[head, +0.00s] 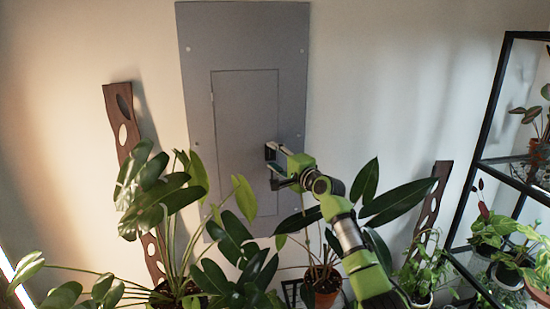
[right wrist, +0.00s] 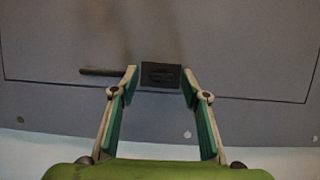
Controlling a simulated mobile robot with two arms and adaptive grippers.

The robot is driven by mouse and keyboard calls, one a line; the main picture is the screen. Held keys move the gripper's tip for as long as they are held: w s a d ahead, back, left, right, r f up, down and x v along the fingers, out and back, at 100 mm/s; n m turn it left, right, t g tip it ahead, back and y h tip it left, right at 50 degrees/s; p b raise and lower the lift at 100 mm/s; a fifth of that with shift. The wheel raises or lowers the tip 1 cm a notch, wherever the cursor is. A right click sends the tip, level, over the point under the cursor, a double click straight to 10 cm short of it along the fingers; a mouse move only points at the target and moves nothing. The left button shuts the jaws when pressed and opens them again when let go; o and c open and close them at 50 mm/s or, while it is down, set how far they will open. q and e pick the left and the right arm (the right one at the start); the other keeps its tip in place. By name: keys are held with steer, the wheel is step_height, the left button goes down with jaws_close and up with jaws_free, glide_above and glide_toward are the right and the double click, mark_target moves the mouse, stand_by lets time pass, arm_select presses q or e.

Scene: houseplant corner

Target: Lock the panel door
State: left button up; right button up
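The grey electrical panel (head: 294,60) is on the wall, and its inner panel door (head: 240,110) lies flat in the frame with its outline visible. In the right wrist view the door (right wrist: 230,50) shows a small dark square latch (right wrist: 161,75) at its edge. My right gripper (head: 272,168) is at the door's right edge in the head view. In the right wrist view its two fingers (right wrist: 160,82) are apart, with the latch between their tips and a gap on each side. Whether the fingertips touch the door I cannot tell. My left gripper is not in view.
Potted plants (head: 160,195) fill the space below the panel, with leaves close to my right arm. A black metal shelf (head: 490,110) with plants stands at the right. Dark wavy wooden boards (head: 118,120) lean on the wall. The wall right of the panel is clear.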

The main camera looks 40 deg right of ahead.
steer(key=shift+s, duration=0.1)
steer(key=s+a, duration=0.1)
steer(key=s, duration=1)
steer(key=shift+s+a, duration=0.2)
steer(key=shift+s, duration=0.15)
